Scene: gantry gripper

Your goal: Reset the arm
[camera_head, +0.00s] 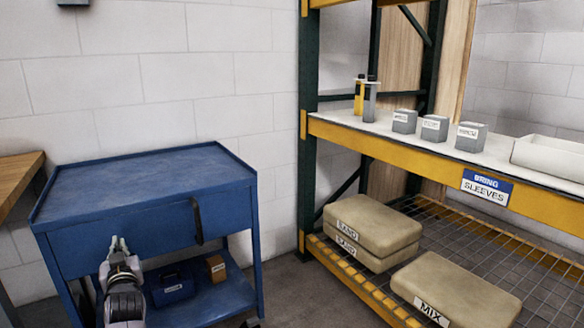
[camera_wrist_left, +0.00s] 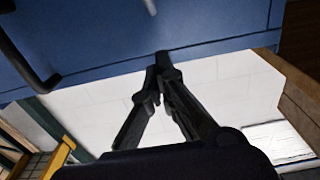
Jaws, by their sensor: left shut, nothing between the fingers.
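My left gripper (camera_head: 118,243) is in front of the blue cart (camera_head: 140,185), at the lower left of the head view. Its fingers point up toward the cart's front face, left of the dark handle (camera_head: 197,221). In the left wrist view the fingers of the gripper (camera_wrist_left: 160,72) come together at the tips, shut with nothing between them. The cart's blue face (camera_wrist_left: 200,25) fills the top of that view. I cannot tell whether the fingertips touch it. My right gripper is not in view.
A blue toolbox (camera_head: 172,287) and a small brown box (camera_head: 216,268) sit on the cart's lower shelf. A yellow rack (camera_head: 400,155) on the right holds small grey boxes (camera_head: 434,128), a white bin (camera_head: 550,157) and tan sacks (camera_head: 375,225). A wooden tabletop (camera_head: 18,175) is at left.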

